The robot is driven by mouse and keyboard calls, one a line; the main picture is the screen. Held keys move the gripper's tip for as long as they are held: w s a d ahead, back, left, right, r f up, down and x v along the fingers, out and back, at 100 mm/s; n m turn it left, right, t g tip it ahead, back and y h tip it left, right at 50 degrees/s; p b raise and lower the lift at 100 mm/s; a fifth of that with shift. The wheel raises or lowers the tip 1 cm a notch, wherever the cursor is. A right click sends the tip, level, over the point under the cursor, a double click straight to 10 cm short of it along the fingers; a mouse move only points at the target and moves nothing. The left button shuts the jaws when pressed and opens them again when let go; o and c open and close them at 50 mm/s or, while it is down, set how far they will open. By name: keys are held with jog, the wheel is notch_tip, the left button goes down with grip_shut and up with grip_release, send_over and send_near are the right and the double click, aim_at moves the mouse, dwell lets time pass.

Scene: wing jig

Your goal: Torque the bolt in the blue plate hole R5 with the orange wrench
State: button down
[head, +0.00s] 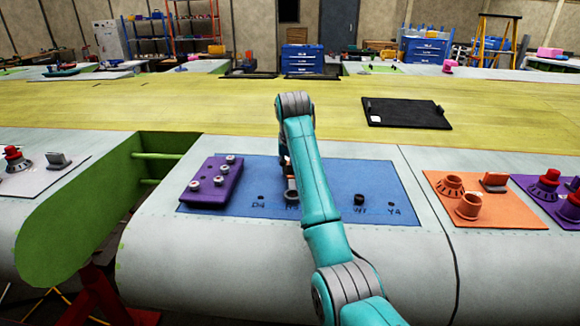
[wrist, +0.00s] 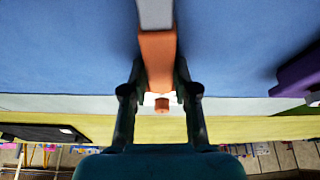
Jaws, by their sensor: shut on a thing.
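The blue plate (head: 335,178) lies on the pale wing surface, with letters and a few dark holes along its front edge; it also fills much of the wrist view (wrist: 60,50). I cannot make out an R5 label. My gripper (wrist: 158,92) is shut on the orange wrench (wrist: 157,60), whose grey end runs out of the top of the wrist view. In the head view my arm mostly hides the gripper and wrench over the plate's middle. A dark bolt-like piece (head: 359,199) stands on the plate right of the arm. The target bolt cannot be identified.
A purple block (head: 207,194) with several bolts sits on the plate's left end. An orange tray (head: 510,215) with orange parts lies to the right. A black mat (head: 420,118) lies on the yellow-green surface behind. A green-edged gap (head: 135,190) opens at left.

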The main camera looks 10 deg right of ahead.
jog(key=shift+s+d+m+h, duration=0.2)
jog(key=shift+d+m+h, duration=0.05)
jog(key=shift+d+m, duration=0.35)
jog(key=shift+s+d+m+h, duration=0.15)
jog(key=shift+d+m+h, duration=0.1)
jog(key=shift+d+m, duration=0.35)
jog(key=shift+s+d+m+g+h, duration=0.3)
jog(key=shift+s+d+m, duration=0.15)
jog(key=shift+d+m, duration=0.45)
jog(key=shift+s+d+m, duration=0.15)
jog(key=shift+m, duration=0.15)
jog(key=shift+s+d+m+g+h, duration=0.45)
jog(key=shift+s+d+m, duration=0.45)
jog(key=shift+m, duration=0.3)
jog(key=shift+w+r, duration=0.1)
jog(key=shift+r, duration=0.1)
